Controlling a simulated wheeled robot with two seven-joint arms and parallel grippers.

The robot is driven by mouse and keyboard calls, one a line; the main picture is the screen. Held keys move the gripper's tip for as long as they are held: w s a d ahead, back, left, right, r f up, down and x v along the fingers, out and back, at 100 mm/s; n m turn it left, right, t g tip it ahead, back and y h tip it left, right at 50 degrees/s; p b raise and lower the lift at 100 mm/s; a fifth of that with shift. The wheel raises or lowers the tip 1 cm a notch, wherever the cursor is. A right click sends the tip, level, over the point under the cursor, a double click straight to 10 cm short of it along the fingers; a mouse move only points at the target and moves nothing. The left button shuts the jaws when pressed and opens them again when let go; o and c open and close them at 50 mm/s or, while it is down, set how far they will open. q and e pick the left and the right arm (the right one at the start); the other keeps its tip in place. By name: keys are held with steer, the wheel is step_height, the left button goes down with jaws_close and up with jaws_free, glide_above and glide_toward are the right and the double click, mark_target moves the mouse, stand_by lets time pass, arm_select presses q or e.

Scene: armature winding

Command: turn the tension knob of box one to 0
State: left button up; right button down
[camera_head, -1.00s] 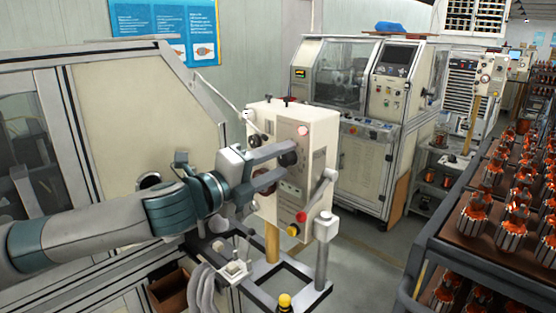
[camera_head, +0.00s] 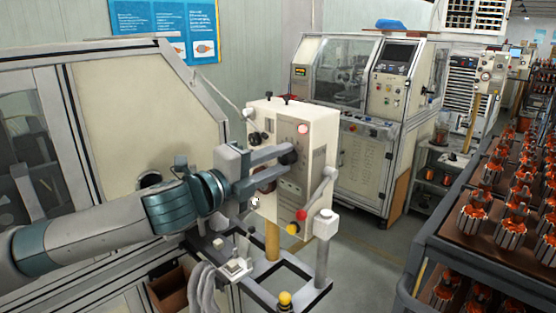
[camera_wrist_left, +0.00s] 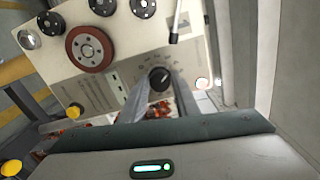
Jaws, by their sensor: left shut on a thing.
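The cream control box (camera_head: 318,145) stands on a post at the middle of the head view. Its front carries dark knobs, a red button (camera_head: 301,215) and a yellow button (camera_head: 292,229). My left gripper (camera_head: 284,163) reaches in from the left, with its fingers at a dark knob on the box front. In the left wrist view, the gripper's fingers (camera_wrist_left: 161,86) are on either side of a round black knob (camera_wrist_left: 160,77) with a scale around it, and they are shut on it. I cannot read its setting. The fingers hide part of the box front in the head view.
A red-rimmed disc (camera_wrist_left: 90,49) and several black knobs sit near the held knob in the left wrist view. A lever (camera_head: 326,188) stands out at the box's right. A rack of orange-wound armatures (camera_head: 480,215) is at the right. A larger machine (camera_head: 355,175) stands behind.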

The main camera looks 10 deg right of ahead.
arm_select(q)
steer(key=n+p, duration=0.1)
steer(key=n, duration=0.6)
steer(key=n+p, duration=0.1)
steer(key=n, duration=0.4)
steer(key=n+p, duration=0.1)
steer(key=n, duration=0.3)
steer(key=shift+n+p, duration=1)
steer(key=shift+n, duration=0.8)
steer(key=o, duration=1)
steer(key=shift+o, duration=0.2)
